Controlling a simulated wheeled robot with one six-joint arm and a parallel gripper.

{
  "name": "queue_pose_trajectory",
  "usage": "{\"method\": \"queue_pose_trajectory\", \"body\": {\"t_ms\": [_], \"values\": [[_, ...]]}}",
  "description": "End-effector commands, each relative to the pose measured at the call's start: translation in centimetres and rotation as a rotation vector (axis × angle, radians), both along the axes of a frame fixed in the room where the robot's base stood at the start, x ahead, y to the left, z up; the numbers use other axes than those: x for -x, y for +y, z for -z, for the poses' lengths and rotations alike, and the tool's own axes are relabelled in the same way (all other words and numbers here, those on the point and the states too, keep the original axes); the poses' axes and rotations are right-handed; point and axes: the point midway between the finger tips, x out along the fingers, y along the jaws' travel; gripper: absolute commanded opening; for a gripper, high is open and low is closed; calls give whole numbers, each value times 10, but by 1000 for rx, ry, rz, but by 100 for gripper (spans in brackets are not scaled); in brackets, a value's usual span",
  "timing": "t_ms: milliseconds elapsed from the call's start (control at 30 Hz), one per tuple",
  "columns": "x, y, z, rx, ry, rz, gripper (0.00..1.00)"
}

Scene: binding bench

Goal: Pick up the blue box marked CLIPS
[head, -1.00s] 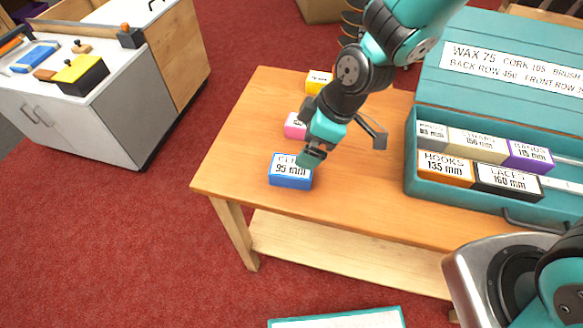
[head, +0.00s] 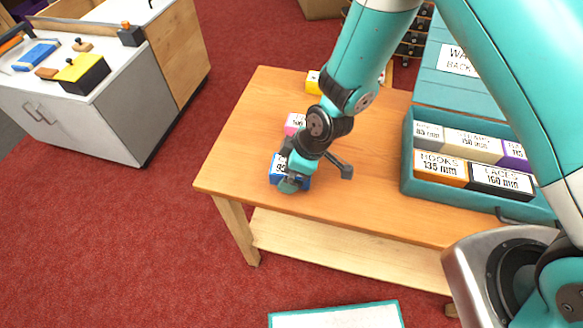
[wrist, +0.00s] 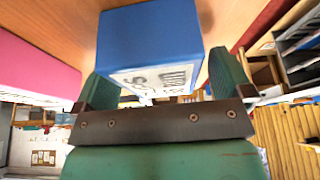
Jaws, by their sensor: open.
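The blue box (head: 274,181) stands near the front left edge of the wooden table, and my gripper hides much of its label in the head view. In the wrist view the blue box (wrist: 150,36) fills the upper middle, its white label facing my gripper. My gripper (head: 289,168) is over the box in the head view. In the wrist view its two green fingers (wrist: 164,82) are apart, one on each side of the box's near end. I cannot tell whether either finger touches it.
A pink box (head: 293,121) stands just behind the blue one, and a yellow box (head: 313,83) farther back. A teal case (head: 407,152) with several labelled boxes stands at the table's right. The table (head: 370,205) is clear between my gripper and the case.

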Motion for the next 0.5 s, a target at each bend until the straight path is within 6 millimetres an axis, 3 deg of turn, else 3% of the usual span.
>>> {"method": "queue_pose_trajectory", "body": {"t_ms": [500], "values": [[0, 0, 4, 0, 0, 0, 98]]}}
